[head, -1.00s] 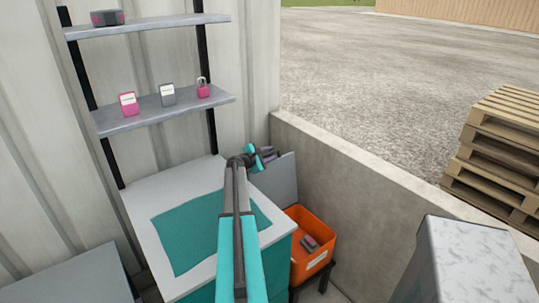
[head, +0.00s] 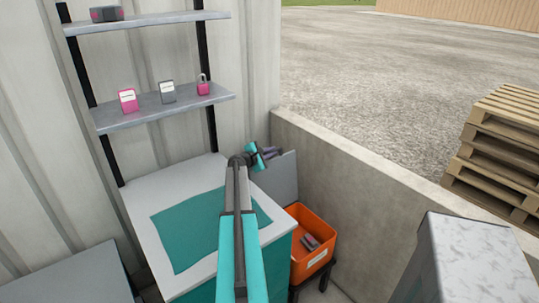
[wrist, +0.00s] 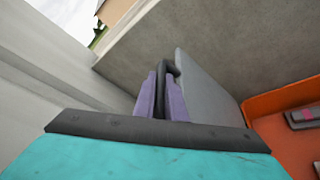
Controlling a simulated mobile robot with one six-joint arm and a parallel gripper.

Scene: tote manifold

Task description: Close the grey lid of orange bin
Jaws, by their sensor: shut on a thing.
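The orange bin (head: 326,223) stands low beside the bench, with its top open. Its grey lid (head: 283,178) stands raised, upright at the bin's back left side near the concrete wall. My gripper (head: 273,153) is at the lid's upper edge. In the wrist view, the purple fingers of my gripper (wrist: 162,82) are closed around a dark part at the edge of the grey lid (wrist: 206,92). The orange bin (wrist: 283,100) shows at the right there. A grey and pink item (head: 310,244) lies inside the bin.
A white bench (head: 140,205) with a teal mat (head: 180,235) is left of the bin. A low concrete wall (head: 375,195) runs behind and right of it. A grey block (head: 470,260) stands front right. Shelves (head: 165,107) hang at the left.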

